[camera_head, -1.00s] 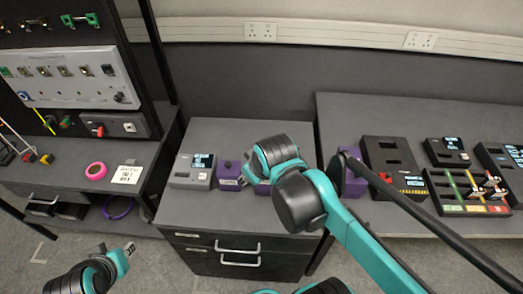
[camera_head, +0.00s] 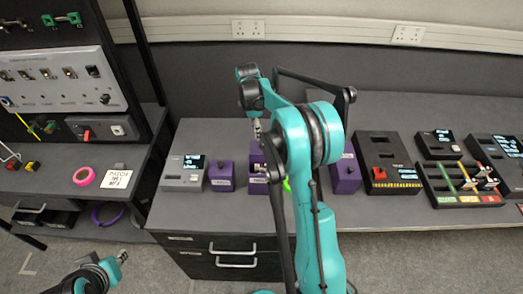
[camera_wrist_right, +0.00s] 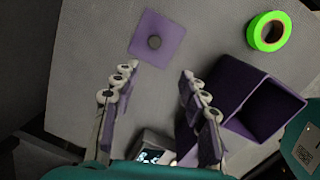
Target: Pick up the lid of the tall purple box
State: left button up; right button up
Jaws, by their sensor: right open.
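A flat purple square lid with a dark round knob (camera_wrist_right: 157,40) lies on the grey table in the right wrist view; my arm hides it in the head view. The tall purple box (camera_wrist_right: 232,90) stands to its lower right with its top open and dark inside. It also shows in the head view (camera_head: 257,181), partly covered by my arm. My right gripper (camera_wrist_right: 157,92) is open and empty, its fingers spread above the table, with the lid beyond the fingertips. My left gripper (camera_head: 122,257) is low at the left in the head view, away from the boxes; its jaw opening is unclear.
A green tape ring (camera_wrist_right: 270,31) lies near the open box. A grey display device (camera_head: 187,172) and a knobbed purple box (camera_head: 221,176) stand to the left. Another purple box (camera_head: 346,175) and a black device (camera_head: 388,165) stand to the right.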

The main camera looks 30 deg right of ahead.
jog(key=n, duration=0.1)
send_over(261, 145)
jog(key=shift+g, duration=0.3)
jog(key=f, duration=0.4)
jog(key=shift+a, duration=0.2)
notch_tip(261, 145, down, 3)
jog(key=shift+d+r+b, duration=0.1)
jog(key=shift+r+b, duration=0.05)
jog(key=shift+b, duration=0.5)
jog(key=f+b, duration=0.2)
jog(key=f, duration=0.3)
jog(key=shift+d, duration=0.2)
jog(key=shift+r, duration=0.15)
grip_shut()
